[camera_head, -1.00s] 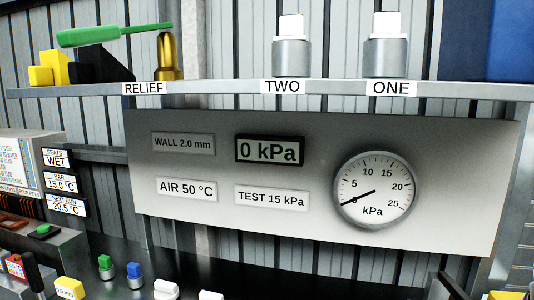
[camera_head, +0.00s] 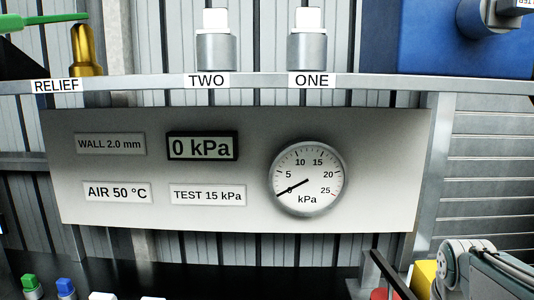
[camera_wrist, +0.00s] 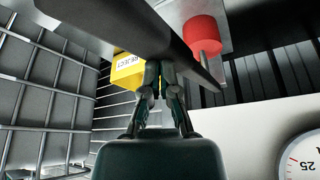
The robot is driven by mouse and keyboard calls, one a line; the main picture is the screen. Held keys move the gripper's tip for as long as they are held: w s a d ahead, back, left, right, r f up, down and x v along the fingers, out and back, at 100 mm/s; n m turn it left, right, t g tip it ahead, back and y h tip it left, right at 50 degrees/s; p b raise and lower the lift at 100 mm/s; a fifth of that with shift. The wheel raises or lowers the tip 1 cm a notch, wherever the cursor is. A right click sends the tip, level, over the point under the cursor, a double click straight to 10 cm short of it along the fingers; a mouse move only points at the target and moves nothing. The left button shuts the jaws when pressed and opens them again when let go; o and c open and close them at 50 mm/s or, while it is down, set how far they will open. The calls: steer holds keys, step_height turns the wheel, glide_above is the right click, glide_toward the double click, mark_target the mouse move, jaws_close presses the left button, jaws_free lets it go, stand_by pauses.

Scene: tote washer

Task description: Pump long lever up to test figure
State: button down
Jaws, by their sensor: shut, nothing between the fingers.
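The digital display (camera_head: 203,146) reads 0 kPa. The round gauge (camera_head: 307,180) has its needle at the low end of the scale. A plate (camera_head: 208,195) reads TEST 15 kPa. A long dark bar, apparently the lever (camera_head: 388,272), shows at the lower right, and it crosses the top of the wrist view (camera_wrist: 120,24) diagonally. My gripper (camera_wrist: 159,68) is shut and empty, with its fingertips just by the bar's lower edge; I cannot tell whether they touch. The fingertips do not show in the head view.
A red cylinder (camera_wrist: 202,32) is right of the bar, and a yellow REJECT block (camera_wrist: 126,72) is behind it. A wire cage (camera_wrist: 40,90) stands at left. The shelf (camera_head: 260,84) carries fittings marked TWO (camera_head: 215,50) and ONE (camera_head: 308,50). A blue box (camera_head: 415,40) is at upper right.

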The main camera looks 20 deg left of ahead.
step_height(320, 180, down, 7)
steer(key=shift+r, duration=0.15)
stand_by(0.9)
steer(key=shift+r, duration=5.35)
steer(key=c, duration=1.3)
jaws_free()
steer(key=s+r+n, duration=0.2)
steer(key=s+r, duration=0.2)
steer(key=r, duration=0.5)
steer(key=shift+y, duration=0.4)
steer(key=shift+x, duration=5)
